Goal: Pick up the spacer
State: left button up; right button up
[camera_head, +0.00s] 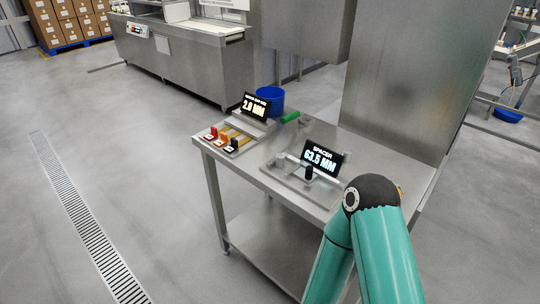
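A small black display reading "SPACER 63.5 MM" (322,160) stands on a metal plate (283,178) at the right part of the steel table. A small dark upright piece (309,173) stands in front of the display. A small grey metal piece (280,160) is to its left on the same plate. Which of these is the spacer is too small to tell. A teal arm of mine with a black joint comes in from the bottom right, in front of the table's near right corner. Neither gripper shows.
The steel table (213,152) also carries a second display reading "2.0 MM" (256,106), red, yellow and orange pieces on a plate, a blue bucket (270,97) and a green-handled tool (290,117). A tall steel cabinet (415,80) stands behind. Floor to the left is open.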

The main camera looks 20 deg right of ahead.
aim_at(280, 157)
jog(key=i, duration=0.85)
jog(key=z, duration=0.05)
